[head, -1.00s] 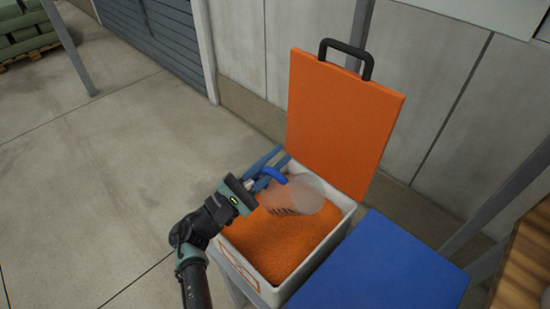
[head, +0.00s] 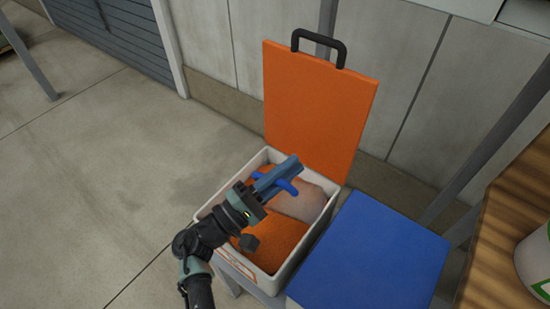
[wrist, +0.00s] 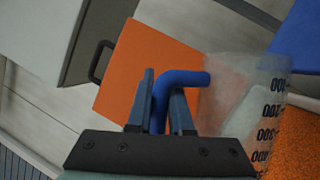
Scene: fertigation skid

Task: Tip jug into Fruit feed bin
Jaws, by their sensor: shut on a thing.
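My gripper (head: 274,178) is shut on the blue handle (head: 288,186) of a clear jug (head: 303,202). The jug is held tilted over the open Fruit feed bin (head: 292,266), a white box with orange granular material (head: 270,243) inside. The bin's orange lid (head: 320,105) stands raised at the back. In the wrist view the fingers (wrist: 162,100) straddle the blue handle (wrist: 186,78), and the jug's wall (wrist: 235,75) shows black graduation numbers. I cannot tell what, if anything, is in the jug.
A blue closed lid (head: 375,245) lies close to the right of the bin. A wooden surface (head: 510,225) with a white container (head: 537,262) is at the far right. A concrete wall (head: 225,40) stands behind. The floor (head: 90,180) at left is clear.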

